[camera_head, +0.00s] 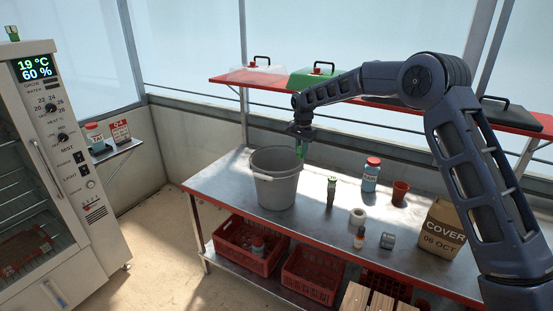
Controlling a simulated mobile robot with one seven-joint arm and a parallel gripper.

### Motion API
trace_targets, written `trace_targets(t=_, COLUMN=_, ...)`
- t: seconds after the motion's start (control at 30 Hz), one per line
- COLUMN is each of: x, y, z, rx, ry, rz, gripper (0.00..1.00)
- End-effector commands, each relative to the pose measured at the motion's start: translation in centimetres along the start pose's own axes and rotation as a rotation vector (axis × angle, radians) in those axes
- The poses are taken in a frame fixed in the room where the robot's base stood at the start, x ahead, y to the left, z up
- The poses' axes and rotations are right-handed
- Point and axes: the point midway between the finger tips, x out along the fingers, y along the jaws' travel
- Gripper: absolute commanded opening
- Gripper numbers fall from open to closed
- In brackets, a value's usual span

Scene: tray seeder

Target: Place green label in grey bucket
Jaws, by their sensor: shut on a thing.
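The grey bucket (277,192) stands upright on the left part of the metal bench, its open mouth facing up. My gripper (302,139) is at the back right of the bucket's rim in the picture, a little higher than the rim. It is shut on the green label (302,152), a narrow green strip that hangs down from the jaws. The label's lower end is near the bucket's back right rim. I cannot tell whether it is over the mouth or just behind it.
A red shelf (225,79) runs behind. Red crates (250,247) sit below.

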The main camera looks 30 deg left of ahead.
Motion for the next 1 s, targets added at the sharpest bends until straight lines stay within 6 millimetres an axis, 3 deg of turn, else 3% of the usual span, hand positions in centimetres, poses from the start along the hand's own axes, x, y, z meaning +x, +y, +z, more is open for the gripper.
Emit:
trace_targets(t=0.43, x=2.6, y=-8.0, z=3.0, rx=-0.138, ry=0.001, rz=0.001, gripper=0.0)
trace_targets(t=0.67, x=4.0, y=-9.1, z=3.1, rx=-0.169, ry=0.001, rz=0.002, gripper=0.0)
trace_targets(t=1.0, x=11.0, y=-9.0, z=3.1, rx=-0.17, ry=0.0, rz=0.004, gripper=0.0)
